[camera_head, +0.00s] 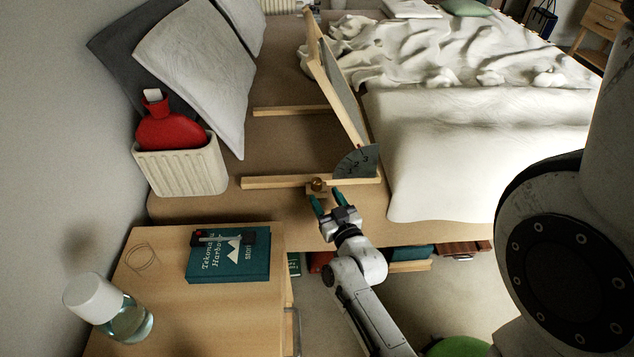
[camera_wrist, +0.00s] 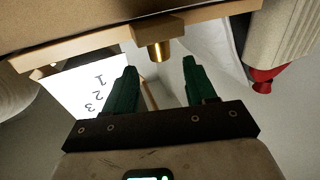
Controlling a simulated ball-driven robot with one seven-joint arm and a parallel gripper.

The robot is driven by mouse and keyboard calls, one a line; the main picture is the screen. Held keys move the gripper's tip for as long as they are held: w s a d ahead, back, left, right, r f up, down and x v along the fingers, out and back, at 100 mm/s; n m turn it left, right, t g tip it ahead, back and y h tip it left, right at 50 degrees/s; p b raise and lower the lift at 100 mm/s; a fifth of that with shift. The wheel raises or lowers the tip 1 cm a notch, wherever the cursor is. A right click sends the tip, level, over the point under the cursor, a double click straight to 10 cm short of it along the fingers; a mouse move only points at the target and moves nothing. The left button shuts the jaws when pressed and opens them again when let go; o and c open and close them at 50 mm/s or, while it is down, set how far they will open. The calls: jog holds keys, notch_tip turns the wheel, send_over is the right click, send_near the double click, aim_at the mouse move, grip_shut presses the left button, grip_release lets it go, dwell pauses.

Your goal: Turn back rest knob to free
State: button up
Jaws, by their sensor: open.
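The back rest (camera_head: 338,82) stands tilted on the bed, on a wooden base with two rails (camera_head: 280,182). A grey dial plate (camera_head: 357,162) with numbers is fixed at its near corner, and it shows pale in the wrist view (camera_wrist: 95,92). The brass knob (camera_head: 317,184) sits on the near rail, just left of the dial. In the wrist view the knob (camera_wrist: 160,51) sticks out beyond the fingertips, between their lines. My gripper (camera_head: 328,202) has green fingers and is open and empty, close in front of the knob and apart from it.
A ribbed cream bin (camera_head: 182,170) with a red hot-water bottle (camera_head: 172,128) stands left on the bed, beside pillows (camera_head: 195,65). The bedside table (camera_head: 165,310) holds a teal book (camera_head: 229,262) and a bottle (camera_head: 120,318). Rumpled white bedding (camera_head: 470,150) lies right.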

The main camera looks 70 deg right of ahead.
aim_at(318, 186)
jog(key=x, duration=0.7)
jog(key=shift+c, duration=0.2)
jog(key=c, duration=0.9)
